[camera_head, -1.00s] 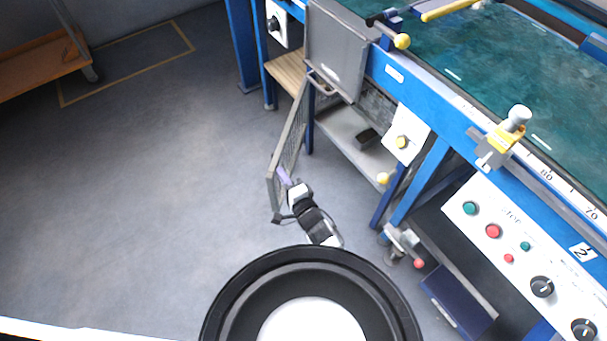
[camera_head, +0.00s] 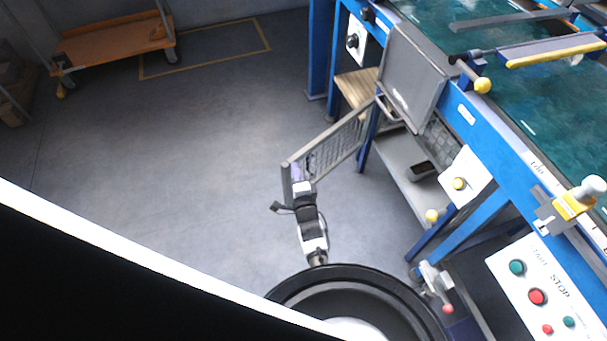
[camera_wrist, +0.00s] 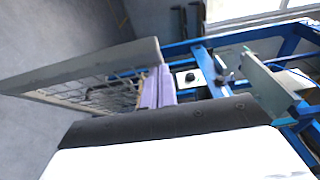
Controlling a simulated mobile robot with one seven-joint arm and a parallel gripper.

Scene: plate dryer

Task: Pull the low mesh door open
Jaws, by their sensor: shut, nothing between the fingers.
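The low mesh door (camera_head: 340,142), a grey frame with wire mesh, stands swung out from the blue machine frame, roughly square to its front. Its hinge side is by the blue leg below the grey panel. My gripper (camera_head: 297,174) is shut and empty at the door's free end, on the side facing me. In the wrist view, the purple fingers (camera_wrist: 155,88) are together beside the end of the door's frame (camera_wrist: 90,66). I cannot tell whether they touch it. The gripper's body hides part of the door's lower end.
The machine (camera_head: 500,150) with its blue frame fills the right side. A grey shelf (camera_head: 400,160) lies behind the door opening, with a dark box (camera_head: 423,171) on it. An orange cart (camera_head: 110,45) stands far left. The floor left of the door is clear.

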